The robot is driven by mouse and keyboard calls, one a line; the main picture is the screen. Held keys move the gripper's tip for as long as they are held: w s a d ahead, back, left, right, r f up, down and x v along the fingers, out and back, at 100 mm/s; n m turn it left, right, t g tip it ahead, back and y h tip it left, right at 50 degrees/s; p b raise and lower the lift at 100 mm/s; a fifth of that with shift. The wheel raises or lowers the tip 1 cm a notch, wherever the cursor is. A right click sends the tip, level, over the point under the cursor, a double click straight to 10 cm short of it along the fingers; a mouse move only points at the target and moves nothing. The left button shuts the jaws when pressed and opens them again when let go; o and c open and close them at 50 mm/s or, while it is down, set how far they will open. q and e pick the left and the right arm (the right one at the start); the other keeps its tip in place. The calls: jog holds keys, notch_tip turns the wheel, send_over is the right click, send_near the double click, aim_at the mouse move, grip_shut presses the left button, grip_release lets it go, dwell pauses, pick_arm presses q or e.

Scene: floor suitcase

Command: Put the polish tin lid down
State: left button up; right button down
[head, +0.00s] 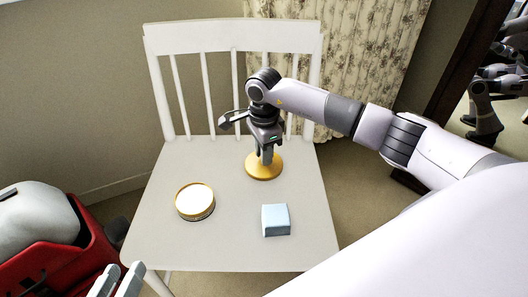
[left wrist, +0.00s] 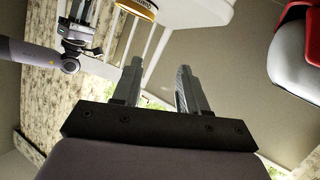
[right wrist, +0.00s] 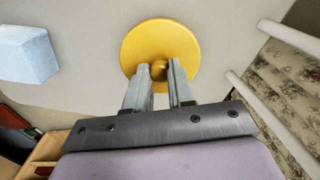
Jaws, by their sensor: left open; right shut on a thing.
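The polish tin lid (head: 255,172) is a round golden-yellow disc with a small knob, at the back right of the white chair seat. My right gripper (head: 266,158) is above it, pointing down. In the right wrist view its fingers are shut on the knob of the lid (right wrist: 145,40). The lid is level and at or just above the seat; I cannot tell whether it touches. The open polish tin (head: 194,202), gold with a pale top, stands on the seat's left side. My left gripper (head: 118,280) is open and empty at the seat's front left corner.
A pale blue block (head: 276,220) lies on the front right of the seat (head: 235,245). The chair's slatted back (head: 235,38) rises behind the lid. A red case (head: 85,255) with a grey-white item stands at the left. The seat's middle is clear.

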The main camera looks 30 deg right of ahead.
jog(key=shift+f, duration=0.2)
jog(key=c, duration=1)
grip_release()
jog(key=shift+o, duration=0.2)
jog(key=shift+r, duration=0.1)
